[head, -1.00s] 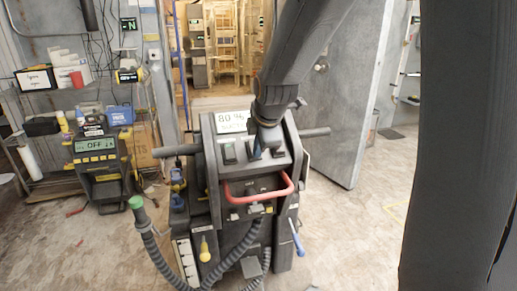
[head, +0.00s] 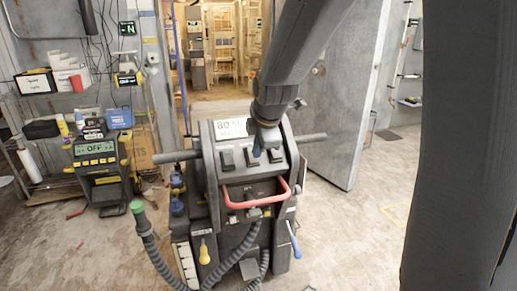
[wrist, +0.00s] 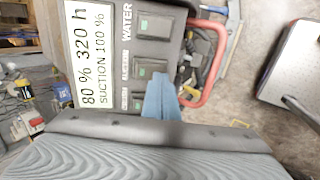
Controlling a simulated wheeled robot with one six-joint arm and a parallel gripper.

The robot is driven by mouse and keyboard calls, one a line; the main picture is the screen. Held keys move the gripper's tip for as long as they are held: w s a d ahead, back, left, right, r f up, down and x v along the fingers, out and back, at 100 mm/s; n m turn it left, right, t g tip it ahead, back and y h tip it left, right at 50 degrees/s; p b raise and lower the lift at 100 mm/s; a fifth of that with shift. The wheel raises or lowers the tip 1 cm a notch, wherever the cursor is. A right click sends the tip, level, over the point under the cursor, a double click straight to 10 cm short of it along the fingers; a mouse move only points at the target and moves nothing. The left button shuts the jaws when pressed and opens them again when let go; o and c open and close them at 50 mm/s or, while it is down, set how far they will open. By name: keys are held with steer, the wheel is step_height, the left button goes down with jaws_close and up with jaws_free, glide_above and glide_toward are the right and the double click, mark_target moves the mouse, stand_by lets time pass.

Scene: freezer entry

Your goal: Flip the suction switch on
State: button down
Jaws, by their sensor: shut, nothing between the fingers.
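The floor machine's dark control panel (head: 214,165) carries a row of three black rocker switches below a white display. In the wrist view the display (wrist: 88,60) reads 80 %, 320 h and SUCTION 100 %. The same switch shows in the head view (head: 251,160). My gripper (wrist: 160,84) has its blue fingers shut and empty, with the tips over the suction switch's lower right edge. I cannot tell if they touch it.
The water switch (wrist: 154,25) and a third switch (wrist: 136,102) flank the middle one. A red handle loop (head: 258,203) projects below the panel. Grey side bars stick out from the machine. A grey door (head: 345,110) stands behind right; a yellow-black unit (head: 100,170) stands left.

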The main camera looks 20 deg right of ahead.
steer(key=s+r, duration=0.8)
steer(key=s, duration=0.1)
steer(key=shift+b, duration=0.3)
steer(key=s+f+m+g, duration=0.5)
steer(key=s+f+m, duration=1)
steer(key=f+m, duration=0.3)
steer(key=shift+f+g, duration=0.4)
